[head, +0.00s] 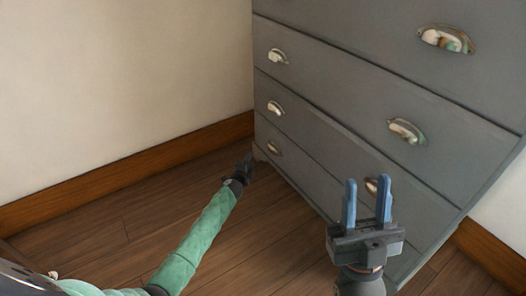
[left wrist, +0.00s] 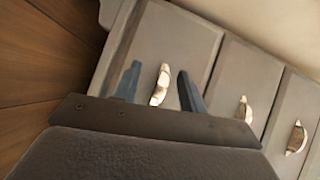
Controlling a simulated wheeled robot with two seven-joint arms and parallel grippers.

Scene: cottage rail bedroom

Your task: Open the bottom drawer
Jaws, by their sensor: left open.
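The grey dresser's bottom drawer (head: 315,178) appears flush with the drawers above. Its left cup handle (head: 273,148) and right cup handle (head: 371,186) show in the head view. My left gripper (head: 248,160) is low, near the dresser's left front corner, beside the left handle. In the left wrist view its two dark fingers (left wrist: 158,78) are apart, with a bottom-drawer handle (left wrist: 160,86) seen between them; contact cannot be told. My right gripper (head: 367,183) has its blue fingers spread and empty, in front of the drawer, partly covering the view near the right handle.
Upper drawers with cup handles (head: 407,130) rise above. A cream wall (head: 120,70) with a brown baseboard (head: 130,162) stands at the left. The wooden floor (head: 130,240) in front of the dresser is clear apart from my arms.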

